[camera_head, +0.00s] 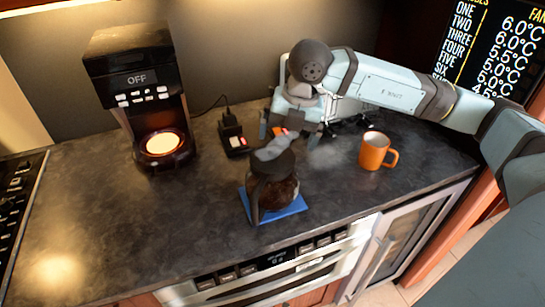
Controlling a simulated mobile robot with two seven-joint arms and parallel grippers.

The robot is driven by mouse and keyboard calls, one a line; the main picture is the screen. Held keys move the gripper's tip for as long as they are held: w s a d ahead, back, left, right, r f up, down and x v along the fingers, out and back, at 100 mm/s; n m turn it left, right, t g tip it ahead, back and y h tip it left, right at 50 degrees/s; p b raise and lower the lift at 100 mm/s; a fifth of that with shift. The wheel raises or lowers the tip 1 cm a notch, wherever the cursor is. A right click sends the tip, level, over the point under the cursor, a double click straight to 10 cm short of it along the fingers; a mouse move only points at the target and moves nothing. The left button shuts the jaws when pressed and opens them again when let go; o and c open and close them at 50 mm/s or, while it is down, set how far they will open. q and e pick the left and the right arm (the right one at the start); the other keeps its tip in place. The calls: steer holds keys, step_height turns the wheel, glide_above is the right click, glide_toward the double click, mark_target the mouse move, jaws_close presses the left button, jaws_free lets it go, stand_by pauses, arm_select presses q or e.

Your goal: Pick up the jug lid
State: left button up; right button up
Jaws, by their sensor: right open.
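A glass jug (282,192) with dark contents and a dark handle stands upright on a blue mat (291,212). Its dark grey lid (271,161) is on top of the jug. My right gripper (290,129) is open, with its fingers spread, behind and slightly to the right of the lid in the picture. I see nothing held between the fingers. Whether a fingertip touches the lid is hard to tell. My left gripper is not in view.
A black coffee machine (133,75) reading OFF, with a glowing plate, stands at the left. A small black device (232,134) with a cable is left of my gripper. An orange mug (374,151) stands to the right. The left front counter (90,220) is clear.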

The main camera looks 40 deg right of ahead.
mark_target(281, 157)
steer(key=shift+w+a+f+p, duration=0.1)
steer(key=shift+w+f+p, duration=0.05)
steer(key=shift+f, duration=0.7)
steer(key=shift+w+a+f+p, duration=0.1)
steer(key=shift+w+a+f, duration=0.05)
steer(key=shift+f, duration=0.75)
steer(key=shift+w+a+f+p, duration=0.1)
steer(key=shift+w+f+p, duration=0.05)
steer(key=shift+f, duration=0.7)
steer(key=c, duration=1)
